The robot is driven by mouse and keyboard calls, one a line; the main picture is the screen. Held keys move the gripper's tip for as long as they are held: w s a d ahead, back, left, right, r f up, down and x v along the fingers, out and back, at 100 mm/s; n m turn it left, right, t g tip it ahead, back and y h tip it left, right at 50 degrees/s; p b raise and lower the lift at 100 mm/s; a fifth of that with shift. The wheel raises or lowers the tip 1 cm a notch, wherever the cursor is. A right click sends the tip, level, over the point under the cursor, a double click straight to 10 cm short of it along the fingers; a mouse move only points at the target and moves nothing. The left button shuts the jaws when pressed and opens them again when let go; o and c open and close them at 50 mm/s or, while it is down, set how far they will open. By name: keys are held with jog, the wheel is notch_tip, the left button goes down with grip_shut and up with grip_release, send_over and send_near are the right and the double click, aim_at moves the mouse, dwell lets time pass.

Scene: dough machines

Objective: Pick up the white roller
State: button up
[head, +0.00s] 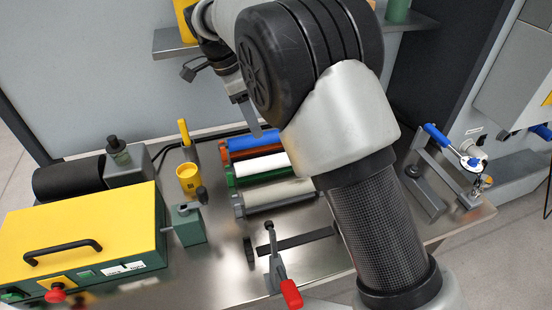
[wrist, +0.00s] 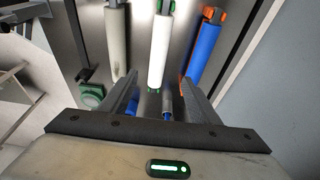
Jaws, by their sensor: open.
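The white roller (head: 262,165) lies in a green holder (head: 231,177) on the steel table, between a blue roller (head: 255,141) and a cream-grey roller (head: 280,192). My arm hides its right end in the head view. In the wrist view the white roller (wrist: 160,45) stands in the middle, with its near end around the gap between my fingertips. My gripper (wrist: 158,88) is open and empty. In the head view only part of my gripper (head: 250,116) shows, above the blue roller, beside my arm. Contact with the white roller cannot be told.
The blue roller (wrist: 207,50) and the cream-grey roller (wrist: 117,45) flank the white one closely. A yellow cup (head: 188,180) and a green-yellow machine (head: 90,235) stand left. A red-handled clamp (head: 281,275) is in front. A blue-handled device (head: 450,150) stands right.

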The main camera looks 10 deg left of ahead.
send_over(267, 158)
jog(key=a, duration=0.1)
jog(key=f, duration=0.9)
jog(key=shift+s+f+b, duration=0.2)
jog(key=shift+f+b, duration=0.1)
jog(key=shift+b, duration=0.05)
jog(key=x, duration=0.5)
jog(key=shift+s+a+f, duration=0.1)
jog(key=shift+s+f, duration=0.1)
jog(key=shift+s, duration=0.05)
jog(key=c, duration=1.3)
jog(key=shift+r, duration=0.1)
grip_shut()
